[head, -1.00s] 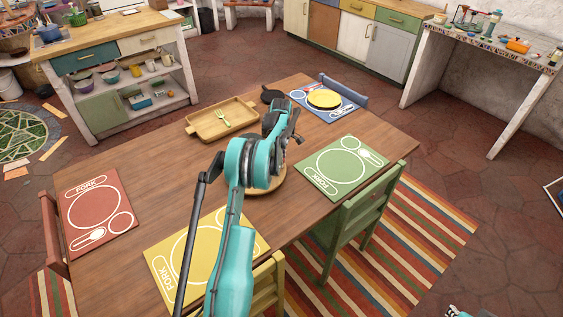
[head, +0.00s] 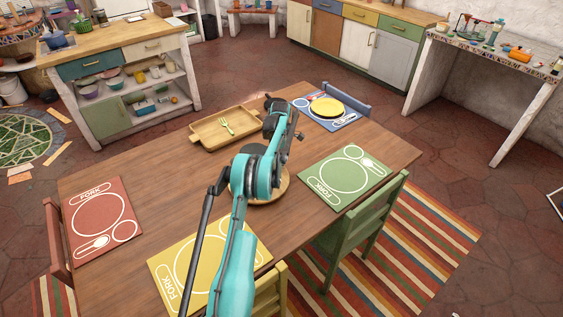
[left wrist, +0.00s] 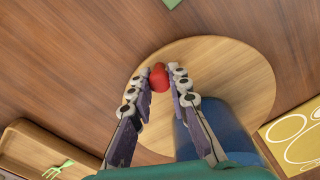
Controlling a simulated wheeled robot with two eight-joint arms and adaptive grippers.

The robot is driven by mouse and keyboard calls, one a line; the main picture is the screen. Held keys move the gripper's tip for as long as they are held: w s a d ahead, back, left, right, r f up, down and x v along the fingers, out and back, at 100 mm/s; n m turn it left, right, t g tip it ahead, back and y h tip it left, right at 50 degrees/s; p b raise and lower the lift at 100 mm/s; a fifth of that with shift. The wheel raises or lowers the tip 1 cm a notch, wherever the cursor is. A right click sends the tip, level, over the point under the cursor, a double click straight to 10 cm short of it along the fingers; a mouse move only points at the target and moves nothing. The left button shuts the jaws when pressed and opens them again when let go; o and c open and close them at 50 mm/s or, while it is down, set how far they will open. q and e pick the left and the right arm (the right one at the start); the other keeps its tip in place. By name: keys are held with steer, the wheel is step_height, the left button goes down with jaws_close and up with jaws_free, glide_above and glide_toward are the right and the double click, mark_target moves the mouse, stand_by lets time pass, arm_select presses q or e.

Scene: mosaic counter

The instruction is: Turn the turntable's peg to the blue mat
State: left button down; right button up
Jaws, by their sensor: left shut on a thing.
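The turntable is a round pale wooden disc (left wrist: 245,75) on the table; in the head view its rim (head: 277,190) shows beside my left arm. A red peg (left wrist: 159,77) stands near the disc's left edge in the left wrist view. My left gripper (left wrist: 160,83) is shut on the peg, a finger on either side. The blue mat (head: 349,118) lies at the table's far right end, under a yellow plate (head: 326,106). My arm hides the peg in the head view. My right gripper is out of view.
A dark blue object (left wrist: 206,125) is partly hidden behind my fingers over the disc. A wooden tray (head: 205,143) with a fork (head: 227,126) lies left of my arm. Green (head: 342,176), yellow (head: 168,270) and red (head: 97,210) mats lie around the table.

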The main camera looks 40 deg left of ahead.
arm_select(q)
steer(key=shift+w+a, duration=0.15)
steer(key=shift+a, duration=0.45)
steer(key=c, duration=1.4)
jaws_free()
steer(key=shift+c, duration=0.2)
step_height(320, 180, up, 12)
steer(key=shift+r, duration=0.1)
